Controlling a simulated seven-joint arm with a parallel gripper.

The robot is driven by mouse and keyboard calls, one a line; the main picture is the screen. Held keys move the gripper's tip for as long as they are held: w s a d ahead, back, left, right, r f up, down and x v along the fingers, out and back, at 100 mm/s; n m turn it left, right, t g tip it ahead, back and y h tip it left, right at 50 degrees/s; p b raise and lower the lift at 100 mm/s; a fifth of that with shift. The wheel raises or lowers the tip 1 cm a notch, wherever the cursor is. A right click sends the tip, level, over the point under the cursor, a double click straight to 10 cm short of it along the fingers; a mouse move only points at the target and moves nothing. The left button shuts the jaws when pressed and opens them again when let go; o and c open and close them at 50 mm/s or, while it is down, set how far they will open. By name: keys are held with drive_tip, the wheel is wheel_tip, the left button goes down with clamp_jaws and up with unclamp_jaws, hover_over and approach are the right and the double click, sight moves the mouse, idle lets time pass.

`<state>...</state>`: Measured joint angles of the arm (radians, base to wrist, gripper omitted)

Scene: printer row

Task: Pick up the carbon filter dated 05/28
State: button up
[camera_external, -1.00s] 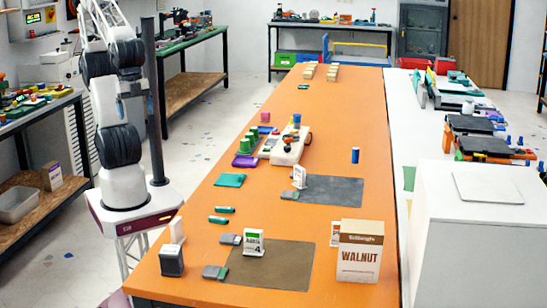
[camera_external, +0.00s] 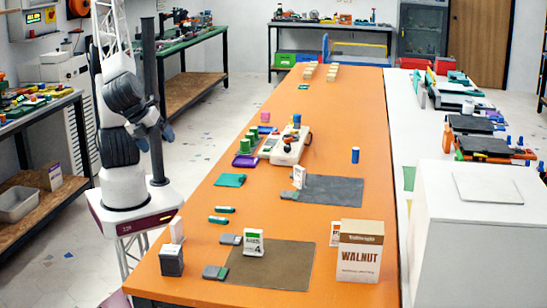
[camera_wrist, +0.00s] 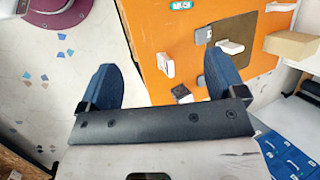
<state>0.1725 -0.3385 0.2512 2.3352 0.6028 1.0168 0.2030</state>
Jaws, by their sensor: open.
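No date is readable, so I cannot tell which thing is the carbon filter dated 05/28. A dark block with a pale top (camera_external: 172,261) and a white upright block (camera_external: 176,230) stand at the table's near left corner. In the wrist view the white block (camera_wrist: 166,65) and dark block (camera_wrist: 182,93) lie near the right finger. Two small grey-green pieces, one nearer (camera_external: 215,272) and one farther (camera_external: 230,239), lie by the brown mat (camera_external: 290,270). My gripper (camera_wrist: 160,60) is open and empty, high beside the table's left edge; it also shows in the external view (camera_external: 155,137).
A white card marked 4 (camera_external: 253,242) stands on the brown mat. A WALNUT box (camera_external: 360,252) stands at the near right. A dark post (camera_external: 156,100) rises beside my arm.

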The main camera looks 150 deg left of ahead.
drive_tip(key=w+d+f+m+t+y, duration=0.1)
drive_tip(key=w+d+f+m+y, duration=0.1)
drive_tip(key=w+f+m, duration=0.3)
drive_tip(key=w+d+f+m+t+y, duration=0.1)
drive_tip(key=w+d+f+m+y, duration=0.15)
drive_tip(key=w, duration=0.45)
drive_tip(key=m+t, duration=0.5)
drive_tip(key=m, duration=0.4)
approach(181, 256)
drive_tip(key=shift+s+f+y, duration=0.3)
drive_tip(key=shift+f+y, duration=0.05)
drive_tip(key=shift+f, duration=0.15)
drive_tip(key=shift+a, duration=0.1)
drive_tip(key=shift+x, duration=1.25)
drive_tip(key=shift+w, duration=0.1)
drive_tip(key=shift+x, duration=2.55)
drive_tip(key=shift+w, duration=0.15)
